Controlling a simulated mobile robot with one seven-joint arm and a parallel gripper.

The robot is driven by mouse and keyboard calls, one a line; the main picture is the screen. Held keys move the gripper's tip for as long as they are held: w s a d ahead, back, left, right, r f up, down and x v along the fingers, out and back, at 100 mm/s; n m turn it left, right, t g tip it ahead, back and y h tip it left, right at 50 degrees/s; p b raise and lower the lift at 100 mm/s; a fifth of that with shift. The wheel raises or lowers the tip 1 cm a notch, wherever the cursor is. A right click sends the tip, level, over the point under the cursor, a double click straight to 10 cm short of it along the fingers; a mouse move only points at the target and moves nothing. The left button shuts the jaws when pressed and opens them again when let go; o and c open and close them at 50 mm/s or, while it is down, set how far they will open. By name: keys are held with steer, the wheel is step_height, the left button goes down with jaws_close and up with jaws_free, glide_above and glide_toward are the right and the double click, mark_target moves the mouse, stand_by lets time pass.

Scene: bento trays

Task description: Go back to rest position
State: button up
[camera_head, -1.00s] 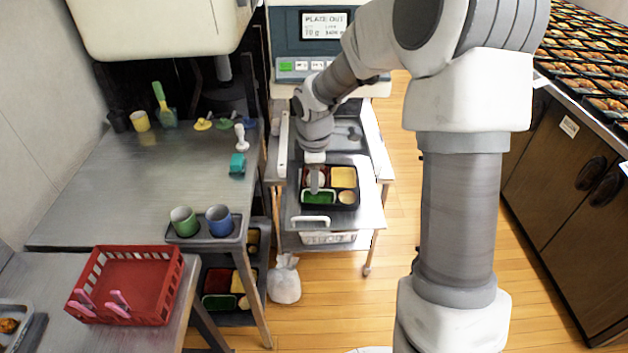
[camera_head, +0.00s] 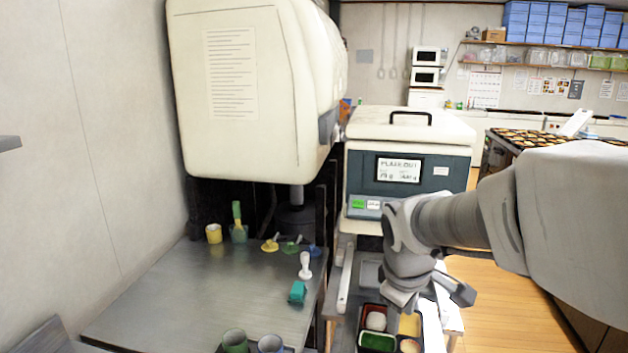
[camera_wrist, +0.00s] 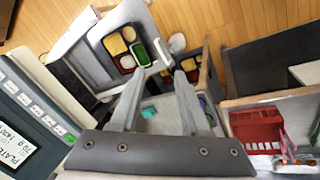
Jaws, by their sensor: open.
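My gripper (camera_wrist: 161,76) is open, with nothing between its two fingers in the wrist view. In the head view my arm reaches in from the right and its wrist end hangs in front of the plate-out machine, above the bento tray. The bento tray (camera_head: 396,329) is dark, with red, white, green and yellow contents, and its lower part is cut off by the picture's edge. The tray also shows in the wrist view (camera_wrist: 120,35), apart from the fingers and beyond them.
The plate-out machine (camera_head: 411,170) stands close behind my arm. A large white machine (camera_head: 250,90) overhangs the metal table (camera_head: 215,295) at left, which holds cups and small tools. The wrist view shows a red basket (camera_wrist: 255,130). Open wooden floor (camera_head: 515,310) lies at right.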

steer(key=s+r+m+t, duration=0.1)
steer(key=s+m, duration=0.3)
steer(key=s, duration=0.4)
steer(key=s+r+m+t+y, duration=0.1)
steer(key=s+r+m, duration=0.3)
steer(key=s, duration=0.4)
steer(key=shift+a+r+m, duration=0.2)
steer(key=shift+a+m, duration=0.25)
steer(key=shift+m, duration=0.05)
